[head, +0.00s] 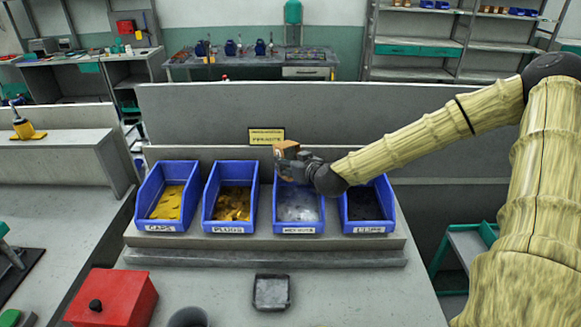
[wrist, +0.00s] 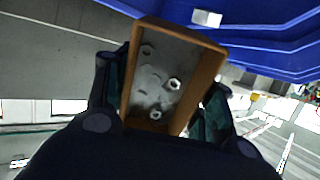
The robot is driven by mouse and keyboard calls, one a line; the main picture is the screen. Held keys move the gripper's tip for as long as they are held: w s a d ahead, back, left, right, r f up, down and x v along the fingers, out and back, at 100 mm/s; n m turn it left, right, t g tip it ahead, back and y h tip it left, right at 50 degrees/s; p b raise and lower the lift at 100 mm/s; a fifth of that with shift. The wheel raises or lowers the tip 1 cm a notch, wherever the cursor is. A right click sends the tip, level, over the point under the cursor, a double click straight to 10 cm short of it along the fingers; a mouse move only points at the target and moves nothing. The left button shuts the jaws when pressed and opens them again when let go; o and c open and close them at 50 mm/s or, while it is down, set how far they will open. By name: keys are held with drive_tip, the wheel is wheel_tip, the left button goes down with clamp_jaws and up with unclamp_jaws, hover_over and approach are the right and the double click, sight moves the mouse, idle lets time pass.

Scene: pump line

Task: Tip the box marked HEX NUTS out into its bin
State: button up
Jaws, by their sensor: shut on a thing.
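My gripper (head: 300,165) is shut on a small orange-brown box (head: 286,149), held tilted above the back of the third blue bin. In the wrist view the box (wrist: 203,88) sits between both fingers, its open side toward the camera, with several hex nuts (wrist: 155,90) inside. A pale piece (wrist: 207,17) shows beyond its rim against blue; I cannot tell whether it is a falling nut. The third bin (head: 299,222) has a label that seems to read HEX NUTS and holds silvery-grey contents (head: 298,206). Any marking on the box is not readable.
Blue bins of yellow caps (head: 167,202) and brassy plugs (head: 233,204) stand to the left, and a bin with dark contents (head: 365,204) to the right. A grey panel (head: 200,115) rises behind. A dark tray (head: 271,292) and red box (head: 112,297) are in front.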

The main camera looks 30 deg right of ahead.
sight(294, 159)
drive_tip(key=shift+s+t+b, duration=0.35)
drive_tip(key=shift+t+b, duration=0.5)
drive_tip(key=shift+b, duration=1.4)
drive_tip(key=shift+s+t+b, duration=0.3)
drive_tip(key=shift+t+b, duration=0.55)
drive_tip(key=shift+b, duration=1.4)
drive_tip(key=s+t+b, duration=0.1)
drive_tip(key=t+b, duration=0.1)
drive_tip(key=b, duration=0.3)
drive_tip(key=s+t+b, duration=0.1)
drive_tip(key=t+b, duration=0.1)
drive_tip(key=b, duration=0.3)
drive_tip(key=s+t+b, duration=0.1)
drive_tip(key=b, duration=0.4)
drive_tip(key=shift+r+t+b, duration=0.3)
drive_tip(key=shift+t+b, duration=0.05)
drive_tip(key=shift+t, duration=0.05)
drive_tip(key=shift+s+r+t+b, duration=0.15)
drive_tip(key=shift+t+b, duration=0.15)
drive_tip(key=shift+b, duration=0.3)
drive_tip(key=shift+r, duration=0.15)
wheel_tip(294, 159, up, 5)
drive_tip(key=p, duration=0.5)
drive_tip(key=shift+r+p, duration=0.2)
drive_tip(key=shift+p, duration=0.2)
drive_tip(key=shift+r+g+p, duration=0.1)
drive_tip(key=shift+g+p, duration=0.3)
drive_tip(key=shift+p, duration=0.55)
